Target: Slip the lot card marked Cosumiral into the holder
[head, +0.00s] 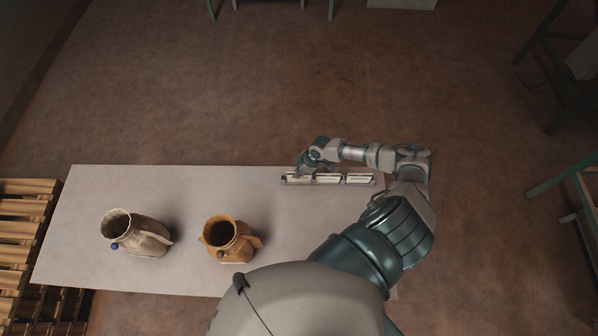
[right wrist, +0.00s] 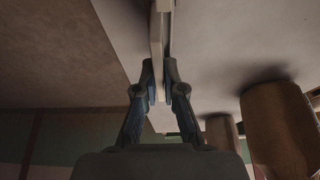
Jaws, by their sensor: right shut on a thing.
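The holder (head: 333,183) is a long narrow rail at the back edge of the table, with several pale cards (head: 359,179) standing along it. Their lettering is too small to read, so I cannot tell which is marked Cosumiral. My right gripper (head: 303,171) is at the left end of the holder. In the right wrist view my right gripper (right wrist: 160,84) is shut on a thin pale card (right wrist: 160,98), seen edge-on between the fingertips. A pale rail lies just beyond the fingertips; I cannot tell whether the card is inside it. My left gripper is not in view.
A grey-beige jug (head: 147,240) and an orange-brown jug (head: 232,241) stand on the grey table (head: 85,195), left of my right arm. The tabletop between the jugs and holder is clear. Wooden slats (head: 22,230) stand past the table's left end.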

